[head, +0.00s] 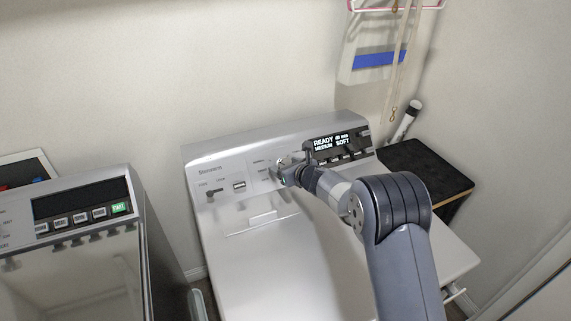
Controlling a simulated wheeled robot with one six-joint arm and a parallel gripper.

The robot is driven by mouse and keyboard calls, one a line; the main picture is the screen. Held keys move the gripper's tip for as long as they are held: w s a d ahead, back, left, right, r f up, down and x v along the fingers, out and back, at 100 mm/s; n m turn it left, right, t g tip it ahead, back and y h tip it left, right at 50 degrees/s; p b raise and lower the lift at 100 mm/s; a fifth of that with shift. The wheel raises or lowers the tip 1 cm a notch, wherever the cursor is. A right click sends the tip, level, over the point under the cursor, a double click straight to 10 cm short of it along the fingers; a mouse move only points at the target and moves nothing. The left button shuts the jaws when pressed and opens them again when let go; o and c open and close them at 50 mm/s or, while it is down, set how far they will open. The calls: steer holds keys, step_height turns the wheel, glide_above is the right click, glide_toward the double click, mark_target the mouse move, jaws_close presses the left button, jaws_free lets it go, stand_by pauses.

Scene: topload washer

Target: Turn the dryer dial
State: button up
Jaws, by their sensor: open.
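The dryer (262,255) is a light grey machine with a slanted control panel (210,160) at its back. A small display (333,142) on the panel reads "READY", "MEDIUM" and "SOFT". The dial (281,164) is near the middle of the panel, mostly hidden behind my gripper. My gripper (284,171) is open, with its tip at the dial. I cannot tell whether the fingers are around the dial or touching it. My arm reaches in from the lower right.
A second machine (125,222) with a dark display and a green button stands at the left. A black-topped box (425,168) and a white tube (405,122) are at the right. Walls close off the back and right.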

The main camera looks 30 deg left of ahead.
steer(key=shift+c, duration=0.3)
steer(key=c, duration=0.9)
steer(key=shift+f, duration=0.1)
